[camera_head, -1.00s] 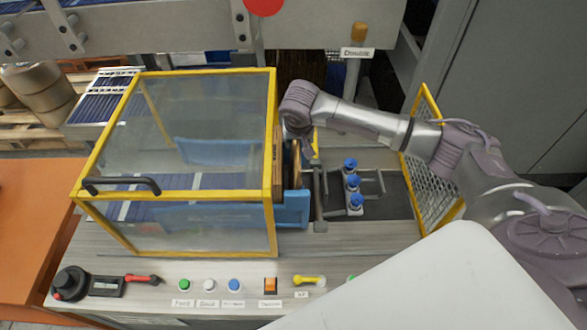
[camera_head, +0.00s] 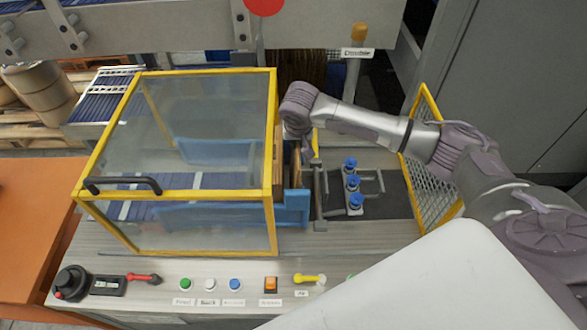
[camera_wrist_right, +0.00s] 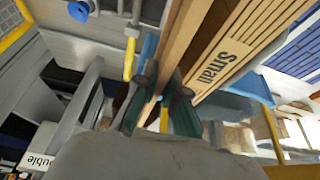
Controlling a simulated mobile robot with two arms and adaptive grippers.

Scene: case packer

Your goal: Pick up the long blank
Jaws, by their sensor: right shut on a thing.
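My right gripper (camera_wrist_right: 162,92) is shut on the edge of a tan cardboard blank (camera_wrist_right: 185,35) in the right wrist view. Beside it stands a stack of ribbed tan blanks (camera_wrist_right: 240,25) with the label "Small". No label shows on the held blank, so I cannot read its size. In the head view my right gripper (camera_head: 303,145) points down just right of the yellow-framed guard, and the wrist hides much of it. Tan board edges (camera_head: 296,172) show there next to a blue panel (camera_head: 292,207). My left gripper is not in view.
The clear guard box with a yellow frame (camera_head: 273,120) stands close left of the gripper. Several blue-capped cups (camera_head: 351,182) on a metal rack stand to the right. A yellow mesh panel (camera_head: 430,190) is farther right. Buttons (camera_head: 233,285) line the front.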

